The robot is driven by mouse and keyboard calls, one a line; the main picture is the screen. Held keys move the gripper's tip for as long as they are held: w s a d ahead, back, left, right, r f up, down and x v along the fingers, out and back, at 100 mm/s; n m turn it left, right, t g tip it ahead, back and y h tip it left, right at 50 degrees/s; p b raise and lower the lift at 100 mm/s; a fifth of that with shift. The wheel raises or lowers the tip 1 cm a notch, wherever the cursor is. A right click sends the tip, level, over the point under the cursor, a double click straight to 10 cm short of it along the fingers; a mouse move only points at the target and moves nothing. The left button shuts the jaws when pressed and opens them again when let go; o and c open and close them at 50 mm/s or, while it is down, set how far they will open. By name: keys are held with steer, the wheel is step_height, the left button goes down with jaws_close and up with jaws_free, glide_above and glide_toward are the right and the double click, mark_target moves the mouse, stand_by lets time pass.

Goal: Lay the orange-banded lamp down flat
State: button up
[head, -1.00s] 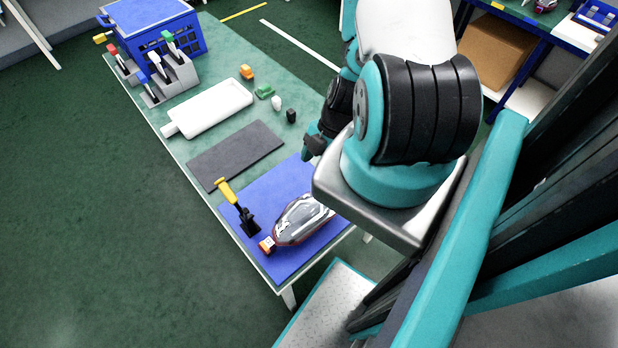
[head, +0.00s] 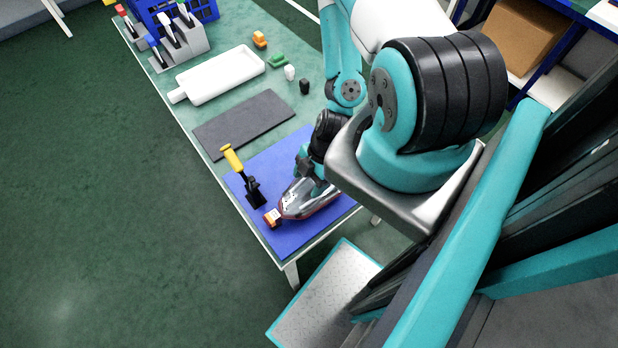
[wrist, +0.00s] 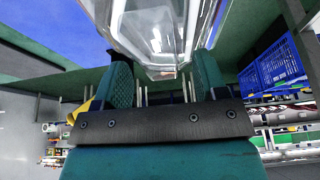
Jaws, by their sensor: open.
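The orange-banded lamp (head: 300,204) is on the blue mat (head: 290,240) at the near end of the table. It has a clear grey lens, a red rim and an orange-and-white band (head: 272,217) at its left end. I cannot tell whether it rests flat or on its edge. My gripper (head: 308,184) is over the lamp and hides part of it. In the wrist view the lamp's clear lens (wrist: 155,28) lies just beyond and partly between the two teal fingers of my gripper (wrist: 162,80). The fingers stand apart; contact with the lamp is unclear.
A yellow-handled black clamp (head: 256,192) stands beside the lamp on the mat. A dark grey mat (head: 243,124), a white tray (head: 220,75) and several small coloured pieces lie farther back. A grey holder (head: 181,43) and blue crate (head: 205,10) are at the far end.

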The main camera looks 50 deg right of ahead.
steer(key=shift+f, duration=0.1)
steer(key=c, duration=1.2)
steer(key=shift+r+p, duration=1.3)
steer(key=shift+r, duration=0.25)
steer(key=shift+r+p, duration=0.6)
steer(key=shift+r, duration=0.15)
